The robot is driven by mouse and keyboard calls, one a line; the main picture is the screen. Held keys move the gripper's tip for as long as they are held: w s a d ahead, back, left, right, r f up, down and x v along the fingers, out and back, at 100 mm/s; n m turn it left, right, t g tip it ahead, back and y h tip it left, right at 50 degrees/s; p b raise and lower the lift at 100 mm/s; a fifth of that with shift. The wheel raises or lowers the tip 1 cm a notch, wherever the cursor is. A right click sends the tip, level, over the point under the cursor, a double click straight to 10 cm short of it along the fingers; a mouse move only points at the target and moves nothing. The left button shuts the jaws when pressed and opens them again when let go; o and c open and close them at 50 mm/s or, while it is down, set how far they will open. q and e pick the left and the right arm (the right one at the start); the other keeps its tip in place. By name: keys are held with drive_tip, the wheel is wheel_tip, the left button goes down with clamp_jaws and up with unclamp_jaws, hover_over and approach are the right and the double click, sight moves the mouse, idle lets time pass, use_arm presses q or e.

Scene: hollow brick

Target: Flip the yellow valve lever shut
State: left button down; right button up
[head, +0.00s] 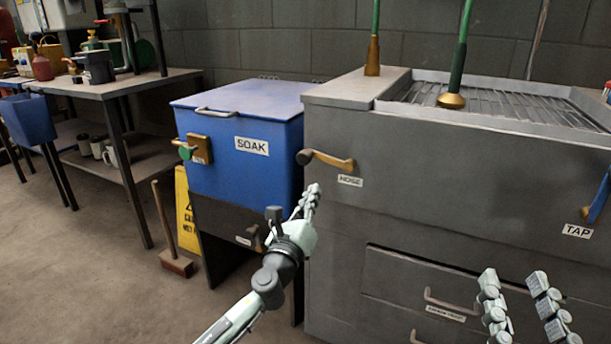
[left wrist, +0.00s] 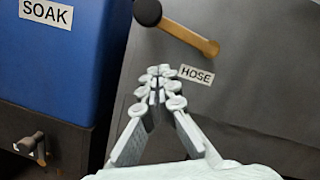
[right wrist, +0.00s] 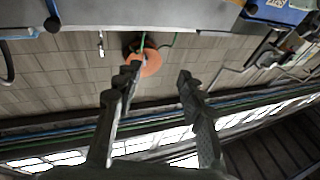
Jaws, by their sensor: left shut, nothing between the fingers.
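The yellow valve lever (head: 330,161) is on the front of the grey cabinet, above the HOSE label (head: 350,181). It lies nearly sideways, its dark round knob at the left end and its yellow arm reaching right. The left wrist view shows the lever (left wrist: 190,37) at the top. My left gripper (head: 312,190) is shut and empty, just below and left of the lever, apart from it. Its fingertips (left wrist: 160,78) are together beside the HOSE label. My right gripper (head: 515,281) is open and empty at the lower right; its fingers stand apart in the right wrist view (right wrist: 158,75).
A blue SOAK bin (head: 240,170) with a green-knobbed brass valve (head: 196,149) stands left of the cabinet. A blue TAP lever (head: 597,200) is at the right. Drawer handles (head: 450,303) stick out below.

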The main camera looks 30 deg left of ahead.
use_arm(q)
drive_tip(key=shift+w+a+r+p, duration=0.1)
drive_tip(key=shift+a+r+p, duration=0.2)
drive_tip(key=shift+r, duration=0.3)
drive_tip(key=shift+w+a+r+p, duration=0.15)
drive_tip(key=shift+a+r+p, duration=0.15)
drive_tip(key=shift+r, duration=0.3)
drive_tip(key=shift+w+a+r+p, duration=0.1)
drive_tip(key=shift+a+r+p, duration=0.1)
drive_tip(key=shift+a+r, duration=0.3)
use_arm(e)
drive_tip(key=w+d+f+g+h, duration=0.1)
drive_tip(key=d+f+g+h, duration=0.1)
drive_tip(key=f, duration=0.6)
drive_tip(key=shift+w+d+f+g+h, duration=0.25)
drive_tip(key=shift+d+f+g+h, duration=0.25)
drive_tip(key=shift+g, duration=0.7)
use_arm(q)
drive_tip(key=shift+r, duration=0.2)
use_arm(e)
drive_tip(key=shift+d+r, duration=0.15)
drive_tip(key=shift+d, duration=0.05)
